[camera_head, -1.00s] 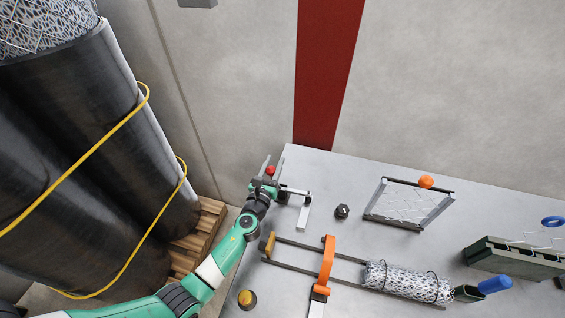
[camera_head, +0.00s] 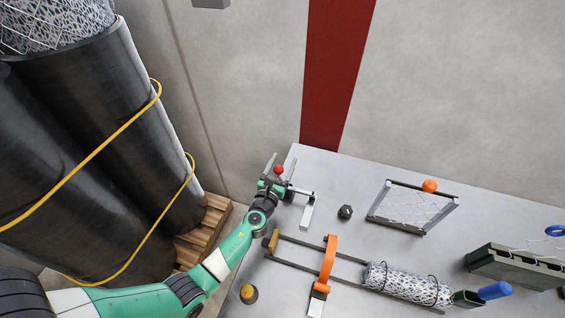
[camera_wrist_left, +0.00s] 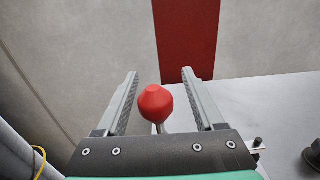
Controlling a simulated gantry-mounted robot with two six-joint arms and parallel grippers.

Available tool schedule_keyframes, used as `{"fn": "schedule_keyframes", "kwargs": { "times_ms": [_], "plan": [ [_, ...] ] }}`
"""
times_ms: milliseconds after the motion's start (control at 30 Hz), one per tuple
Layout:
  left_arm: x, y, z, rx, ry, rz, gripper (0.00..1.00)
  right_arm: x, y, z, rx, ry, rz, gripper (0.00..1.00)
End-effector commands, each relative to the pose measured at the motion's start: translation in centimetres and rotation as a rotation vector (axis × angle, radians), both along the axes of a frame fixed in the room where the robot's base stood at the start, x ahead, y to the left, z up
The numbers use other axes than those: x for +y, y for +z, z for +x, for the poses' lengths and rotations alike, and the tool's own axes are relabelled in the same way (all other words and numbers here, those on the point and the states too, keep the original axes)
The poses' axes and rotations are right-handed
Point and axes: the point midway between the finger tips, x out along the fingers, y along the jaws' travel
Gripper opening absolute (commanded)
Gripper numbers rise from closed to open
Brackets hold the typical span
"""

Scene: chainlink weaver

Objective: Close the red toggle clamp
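The clamp's red knob (camera_head: 279,169) stands on a thin metal stem near the table's far left corner. In the left wrist view the knob (camera_wrist_left: 156,103) sits between the two fingers of my left gripper (camera_wrist_left: 160,78), with a gap visible on each side. My left gripper (camera_head: 282,164) is open and holds nothing. The clamp's metal arm (camera_head: 301,193) and a pale grey bar (camera_head: 307,214) show to the right of it. The clamp's base is mostly hidden behind my gripper. My right gripper is in neither view.
A black knob (camera_head: 345,212) stands right of the clamp. A rail with an orange arch (camera_head: 328,260) and a mesh roll (camera_head: 405,284) lies nearer. A mesh frame (camera_head: 411,207) stands farther right. Large black rolls (camera_head: 120,110) stand left of the table.

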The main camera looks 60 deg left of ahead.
Motion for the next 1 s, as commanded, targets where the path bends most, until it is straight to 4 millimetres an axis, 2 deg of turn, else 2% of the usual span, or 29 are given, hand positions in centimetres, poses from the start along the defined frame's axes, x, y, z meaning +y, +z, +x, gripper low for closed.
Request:
{"fn": "schedule_keyframes", "kwargs": {
  "times_ms": [333,700,833,1000],
  "plan": [
    [-0.6,0.1,-0.8,0.001,0.000,-0.002,0.70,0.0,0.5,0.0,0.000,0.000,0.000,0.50],
    [-5.8,0.1,-7.1,0.002,-0.002,-0.001,0.70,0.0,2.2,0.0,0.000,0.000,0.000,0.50],
    [-7.0,0.0,-8.5,0.001,-0.001,0.000,0.70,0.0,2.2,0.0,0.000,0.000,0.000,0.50],
    [-7.4,0.0,-9.0,-0.001,0.001,0.001,0.70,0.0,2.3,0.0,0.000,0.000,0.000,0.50]
  ]
}}
